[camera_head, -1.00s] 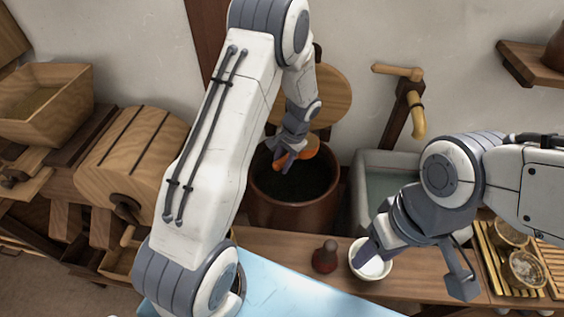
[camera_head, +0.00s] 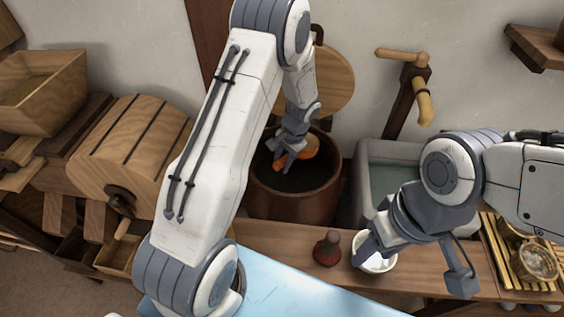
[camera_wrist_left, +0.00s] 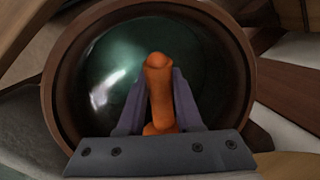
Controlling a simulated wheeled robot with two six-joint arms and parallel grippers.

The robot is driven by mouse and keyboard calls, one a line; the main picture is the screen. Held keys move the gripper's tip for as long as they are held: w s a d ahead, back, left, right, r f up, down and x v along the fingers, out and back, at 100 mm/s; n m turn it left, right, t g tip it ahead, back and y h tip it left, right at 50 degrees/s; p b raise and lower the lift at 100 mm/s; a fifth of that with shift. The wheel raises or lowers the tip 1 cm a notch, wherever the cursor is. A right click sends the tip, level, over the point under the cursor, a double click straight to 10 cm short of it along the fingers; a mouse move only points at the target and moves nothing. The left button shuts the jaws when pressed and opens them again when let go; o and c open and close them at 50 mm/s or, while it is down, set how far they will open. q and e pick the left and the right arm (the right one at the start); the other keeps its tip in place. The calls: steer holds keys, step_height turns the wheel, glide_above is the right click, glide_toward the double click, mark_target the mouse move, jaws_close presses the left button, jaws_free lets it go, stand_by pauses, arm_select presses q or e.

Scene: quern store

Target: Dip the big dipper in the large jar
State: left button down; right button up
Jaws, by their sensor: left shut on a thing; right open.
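The large jar (camera_head: 296,205) is brown, round and open, with dark contents, and stands against the back wall. My left gripper (camera_head: 287,161) is over the jar's mouth and shut on the big dipper (camera_head: 310,148), which is orange. In the left wrist view the dipper's orange handle (camera_wrist_left: 160,90) stands between the fingers, with the jar's rim (camera_wrist_left: 62,75) around it and a dark greenish, shiny surface inside. Whether the dipper touches that surface I cannot tell. My right gripper (camera_head: 366,250) is open at a white bowl (camera_head: 376,265) on the wooden counter.
A round wooden lid (camera_head: 330,80) leans behind the jar. A grey stone basin (camera_head: 362,185) with a wooden spout (camera_head: 424,108) is right of it. A small dark red stopper-like object (camera_head: 327,250) stands left of the bowl. A wooden drum (camera_head: 130,150) is at left.

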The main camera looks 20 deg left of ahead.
arm_select(q)
steer(key=shift+w+d+b+x, duration=0.1)
steer(key=shift+d+b+x, duration=0.1)
steer(key=shift+b+x, duration=0.55)
steer(key=shift+w+d+b+x, duration=0.1)
steer(key=shift+d+b+x, duration=0.1)
steer(key=shift+b+x, duration=0.55)
steer(key=shift+d+b+x, duration=0.15)
steer(key=shift+b+x, duration=0.2)
steer(key=shift+x, duration=0.65)
steer(key=shift+f, duration=0.4)
stand_by(1.9)
steer(key=p+v, duration=0.2)
steer(key=v, duration=0.1)
steer(key=shift+s+a+r, duration=0.1)
steer(key=shift+a, duration=0.25)
steer(key=shift+r, duration=0.1)
steer(key=shift+r+t+b, duration=0.45)
steer(key=shift+r+t, duration=0.3)
steer(key=shift+t, duration=0.05)
steer(key=shift+r, duration=0.25)
